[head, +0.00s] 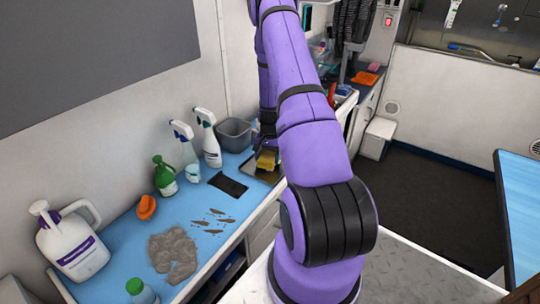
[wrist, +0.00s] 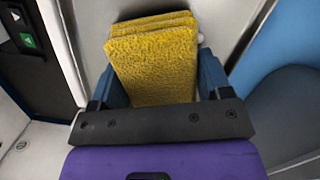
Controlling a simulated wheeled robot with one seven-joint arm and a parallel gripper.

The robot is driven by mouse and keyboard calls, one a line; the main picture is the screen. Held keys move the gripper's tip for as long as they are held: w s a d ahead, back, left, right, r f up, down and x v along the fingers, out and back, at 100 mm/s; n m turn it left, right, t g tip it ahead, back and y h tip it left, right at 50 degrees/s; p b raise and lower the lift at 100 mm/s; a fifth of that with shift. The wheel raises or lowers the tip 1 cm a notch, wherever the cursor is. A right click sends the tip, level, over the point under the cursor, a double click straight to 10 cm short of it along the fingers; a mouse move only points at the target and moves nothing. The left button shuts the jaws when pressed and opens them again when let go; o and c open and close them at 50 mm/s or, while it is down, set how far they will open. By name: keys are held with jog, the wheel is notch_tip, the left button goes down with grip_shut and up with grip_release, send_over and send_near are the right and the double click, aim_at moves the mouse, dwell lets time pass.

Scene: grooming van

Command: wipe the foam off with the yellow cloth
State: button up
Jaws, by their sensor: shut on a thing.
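The yellow cloth (head: 266,159) is a folded, rough-textured pad at the far end of the blue counter. In the wrist view the yellow cloth (wrist: 155,62) stands between the two blue fingers of my gripper (wrist: 157,85), which is shut on it. In the head view my gripper (head: 267,140) is partly hidden by my arm, over or at a dark shallow tray (head: 250,166); I cannot tell whether the cloth touches the tray. A grey-brown, lumpy patch (head: 173,256), possibly the foam, lies on the near part of the counter. Several thin brown smears (head: 211,222) lie beside it.
On the blue counter (head: 126,240) stand a white jug (head: 75,245), an orange object (head: 146,207), a green bottle (head: 165,176), two spray bottles (head: 209,140) and a grey bin (head: 234,134) along the wall. A green-capped bottle (head: 140,291) stands nearest. A black flat piece (head: 228,185) lies mid-counter.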

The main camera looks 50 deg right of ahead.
aim_at(259, 173)
jog(key=shift+s+a+f, duration=0.15)
jog(key=shift+a+f, duration=0.05)
jog(key=shift+a, duration=1.2)
jog(key=shift+s+a+f, duration=0.15)
jog(key=shift+a, duration=1.25)
jog(key=shift+w+a+r, duration=0.15)
jog(key=shift+r, duration=1.6)
jog(key=shift+d+r, duration=0.2)
jog(key=shift+r, duration=0.5)
jog(key=shift+d+r, duration=0.15)
jog(key=shift+r, duration=0.5)
jog(key=shift+r, duration=1.5)
